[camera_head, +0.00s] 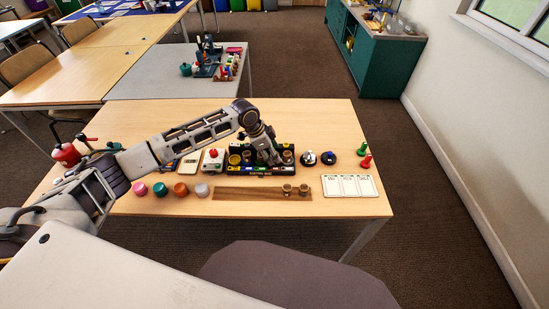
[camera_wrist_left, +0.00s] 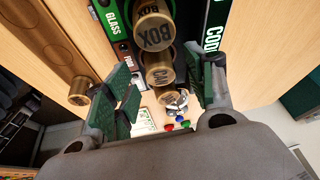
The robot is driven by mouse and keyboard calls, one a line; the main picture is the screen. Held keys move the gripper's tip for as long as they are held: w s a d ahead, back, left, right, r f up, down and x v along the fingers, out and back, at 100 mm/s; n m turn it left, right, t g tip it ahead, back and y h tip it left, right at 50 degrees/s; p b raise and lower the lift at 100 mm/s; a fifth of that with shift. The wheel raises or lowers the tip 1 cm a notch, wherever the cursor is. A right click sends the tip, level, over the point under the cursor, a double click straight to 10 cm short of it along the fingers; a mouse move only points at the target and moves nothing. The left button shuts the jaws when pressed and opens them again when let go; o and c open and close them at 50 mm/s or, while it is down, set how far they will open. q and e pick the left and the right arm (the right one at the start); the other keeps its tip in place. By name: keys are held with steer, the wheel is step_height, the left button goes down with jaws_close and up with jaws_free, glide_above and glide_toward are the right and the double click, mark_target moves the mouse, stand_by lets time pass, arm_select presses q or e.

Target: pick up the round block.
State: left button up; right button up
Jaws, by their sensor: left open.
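Several brass-coloured round blocks with words on their ends are in view; the frames do not show which one the task means. In the wrist view one reads BOX (camera_wrist_left: 153,32), and two more round blocks (camera_wrist_left: 159,70) (camera_wrist_left: 168,95) line up below it. Another round block (camera_wrist_left: 78,92) is outside the left finger. In the head view two round blocks (camera_head: 287,189) (camera_head: 304,189) sit on a brown wooden strip (camera_head: 240,193). My left gripper (camera_head: 270,157) is open over the dark sorting tray (camera_head: 258,172); its fingers (camera_wrist_left: 163,100) stand apart either side of the line of blocks, partly hiding the tray.
Coloured round pieces (camera_head: 160,189) stand along the table's front left. A white box with a red top (camera_head: 213,160), a silver bell (camera_head: 308,158), a dark blue round item (camera_head: 329,158), red and green pieces (camera_head: 365,160) and a white card (camera_head: 349,186) lie around.

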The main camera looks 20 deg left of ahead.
arm_select(q)
steer(key=shift+w+d+f, duration=0.15)
steer(key=shift+f, duration=0.35)
steer(key=c, duration=0.8)
steer(key=shift+c, duration=0.5)
